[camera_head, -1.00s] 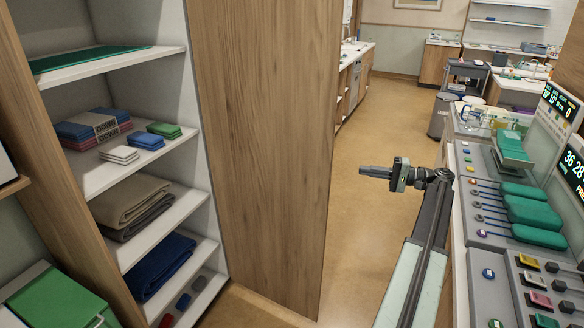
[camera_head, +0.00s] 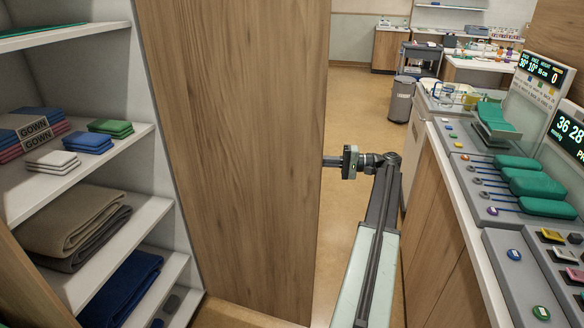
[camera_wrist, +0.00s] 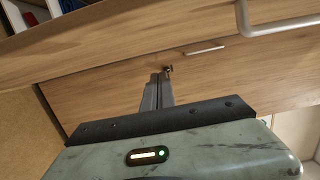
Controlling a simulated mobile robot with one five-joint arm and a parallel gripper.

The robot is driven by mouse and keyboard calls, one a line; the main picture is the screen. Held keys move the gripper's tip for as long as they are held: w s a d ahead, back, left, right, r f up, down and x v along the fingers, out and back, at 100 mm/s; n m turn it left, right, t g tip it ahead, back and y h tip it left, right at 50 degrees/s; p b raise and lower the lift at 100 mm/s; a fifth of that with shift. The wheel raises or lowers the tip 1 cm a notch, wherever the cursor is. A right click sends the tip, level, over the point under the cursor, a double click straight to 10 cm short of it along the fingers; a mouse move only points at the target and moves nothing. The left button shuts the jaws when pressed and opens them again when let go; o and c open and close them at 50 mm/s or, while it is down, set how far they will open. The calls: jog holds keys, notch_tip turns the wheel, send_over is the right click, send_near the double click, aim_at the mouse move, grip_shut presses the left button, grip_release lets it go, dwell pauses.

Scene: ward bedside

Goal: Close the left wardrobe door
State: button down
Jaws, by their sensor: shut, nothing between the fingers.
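A tall wooden door panel (camera_head: 235,150) stands open beside the shelves in the head view; I take it as the wardrobe door, though the frames do not show which side it belongs to. My gripper (camera_head: 329,161) is shut and empty, pointing left at the panel's right-hand edge, about mid-height. I cannot tell whether its tip touches the edge. In the wrist view my gripper (camera_wrist: 160,76) points at wooden surfaces (camera_wrist: 110,95). A thin handle (camera_wrist: 205,48) shows just right of the tip, and a pale bar handle (camera_wrist: 275,26) is at the upper right.
White shelves (camera_head: 150,210) at left hold folded cloths (camera_head: 70,222) and small packs. A counter (camera_head: 450,165) with green pads and displays stands close on the right of my arm. A floor strip (camera_head: 375,110) runs between panel and counter, with a grey bin (camera_head: 402,98) farther back.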

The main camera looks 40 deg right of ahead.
aim_at(287, 166)
jog(key=w+a, duration=0.2)
jog(key=a, duration=0.1)
jog(key=w+a, duration=0.1)
jog(key=a, duration=0.2)
jog(key=w+a, duration=0.2)
jog(key=a, duration=0.1)
jog(key=shift+w+a, duration=0.1)
jog(key=shift+w, duration=0.25)
jog(key=shift+s+a, duration=0.15)
jog(key=shift+a, duration=0.2)
